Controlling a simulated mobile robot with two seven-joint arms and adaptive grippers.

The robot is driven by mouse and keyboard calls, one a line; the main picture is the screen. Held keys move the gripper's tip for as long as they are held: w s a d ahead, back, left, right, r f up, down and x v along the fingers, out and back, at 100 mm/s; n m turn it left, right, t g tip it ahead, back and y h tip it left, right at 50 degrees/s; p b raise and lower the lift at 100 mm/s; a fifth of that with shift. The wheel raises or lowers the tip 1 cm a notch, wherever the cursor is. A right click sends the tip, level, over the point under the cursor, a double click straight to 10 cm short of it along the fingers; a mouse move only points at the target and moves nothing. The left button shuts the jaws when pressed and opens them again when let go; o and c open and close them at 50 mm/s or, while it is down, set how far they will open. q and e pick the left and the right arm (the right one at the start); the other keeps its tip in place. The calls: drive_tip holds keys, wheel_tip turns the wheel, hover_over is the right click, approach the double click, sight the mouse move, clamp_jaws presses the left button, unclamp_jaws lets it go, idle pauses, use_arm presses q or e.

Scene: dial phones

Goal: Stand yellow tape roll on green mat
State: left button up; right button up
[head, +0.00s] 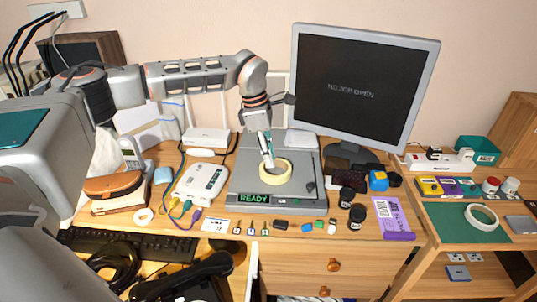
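The pale yellow tape roll (287,178) lies flat on the grey device with the READY display, near the middle of the head view. My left gripper (268,162) points down at the back left part of the roll, its fingertips at or just over the rim. I cannot tell whether the fingers touch the roll or how far apart they are. The green mat (452,229) lies on the lower wooden surface at the right. A white tape roll (469,211) lies flat on it. My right gripper is not in view.
The grey READY device (238,186) stands on the desk. A monitor (362,75) rises behind it. Dark jars (356,217) and a purple packet (394,217) lie between it and the mat. A white router (201,181) stands left. The mat has bare room beside the white roll.

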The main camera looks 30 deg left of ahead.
sight(275, 177)
use_arm(q)
drive_tip(key=f+b, duration=0.2)
drive_tip(key=f, duration=0.1)
drive_tip(key=f+b, duration=0.1)
drive_tip(key=shift+w+d+f, duration=0.15)
drive_tip(key=shift+d+f, duration=0.1)
drive_tip(key=shift+d, duration=0.1)
drive_tip(key=shift+w+d+f, duration=0.15)
drive_tip(key=shift+d+f, duration=0.05)
drive_tip(key=shift+f, duration=0.4)
drive_tip(key=shift+d+f, duration=0.1)
drive_tip(key=shift+f, duration=0.65)
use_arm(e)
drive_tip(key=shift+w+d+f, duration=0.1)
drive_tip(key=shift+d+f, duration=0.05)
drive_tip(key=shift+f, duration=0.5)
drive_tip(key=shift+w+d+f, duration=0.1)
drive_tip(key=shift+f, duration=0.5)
use_arm(q)
drive_tip(key=shift+c, duration=0.3)
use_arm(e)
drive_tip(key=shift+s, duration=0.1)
use_arm(q)
clamp_jaws()
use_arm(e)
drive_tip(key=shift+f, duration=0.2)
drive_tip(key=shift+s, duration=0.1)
